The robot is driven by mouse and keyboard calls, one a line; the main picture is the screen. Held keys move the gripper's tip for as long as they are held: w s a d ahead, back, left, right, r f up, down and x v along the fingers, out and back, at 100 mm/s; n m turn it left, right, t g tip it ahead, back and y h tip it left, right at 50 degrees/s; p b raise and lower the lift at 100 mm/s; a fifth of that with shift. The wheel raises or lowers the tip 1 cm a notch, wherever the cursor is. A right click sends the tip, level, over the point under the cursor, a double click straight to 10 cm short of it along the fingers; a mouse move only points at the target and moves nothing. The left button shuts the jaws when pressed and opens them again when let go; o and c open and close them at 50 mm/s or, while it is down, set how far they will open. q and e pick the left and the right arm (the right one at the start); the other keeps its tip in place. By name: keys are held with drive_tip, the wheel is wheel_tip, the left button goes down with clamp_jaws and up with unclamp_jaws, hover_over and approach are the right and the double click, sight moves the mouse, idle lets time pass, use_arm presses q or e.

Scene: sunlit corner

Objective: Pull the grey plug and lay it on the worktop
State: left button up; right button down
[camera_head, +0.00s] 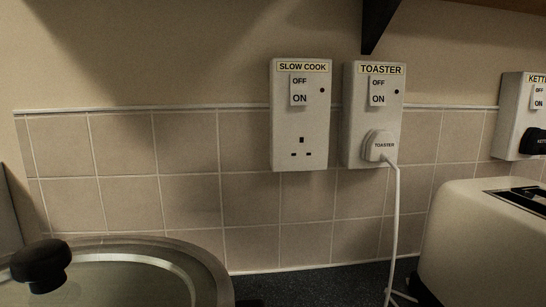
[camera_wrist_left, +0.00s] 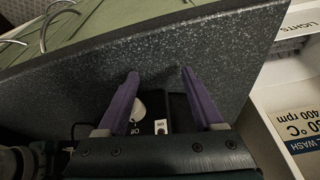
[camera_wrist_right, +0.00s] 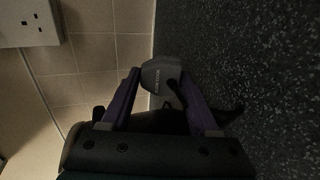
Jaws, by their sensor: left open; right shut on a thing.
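The grey plug (camera_wrist_right: 158,72) is between the purple fingers of my right gripper (camera_wrist_right: 157,80), which is shut on it. It shows in the right wrist view, by the line where the tiles meet the dark worktop (camera_wrist_right: 245,60). Small lettering on the plug is too small to read. I cannot tell whether the plug touches the worktop. The SLOW COOK socket (camera_head: 301,125) in the head view is empty, with its three holes bare. My left gripper (camera_wrist_left: 160,73) is open and empty near the worktop's edge (camera_wrist_left: 215,55). Neither gripper shows in the head view.
The TOASTER socket (camera_head: 354,120) holds a white plug (camera_head: 377,146) with a hanging white cord. A black plug (camera_head: 534,144) sits at the KETTLE socket. A pot with a glass lid (camera_head: 130,275) stands front left, a cream toaster (camera_head: 480,245) front right.

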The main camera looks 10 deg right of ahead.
use_arm(q)
drive_tip(key=shift+f+b, duration=0.75)
drive_tip(key=shift+f, duration=0.05)
use_arm(e)
drive_tip(key=shift+f, duration=0.85)
use_arm(q)
drive_tip(key=shift+f, duration=0.1)
use_arm(e)
drive_tip(key=shift+f, duration=0.25)
drive_tip(key=shift+c, duration=1.9)
unclamp_jaws()
drive_tip(key=o, duration=0.3)
drive_tip(key=shift+s, duration=0.1)
drive_tip(key=shift+f, duration=0.15)
drive_tip(key=shift+f, duration=0.1)
drive_tip(key=shift+d, duration=0.1)
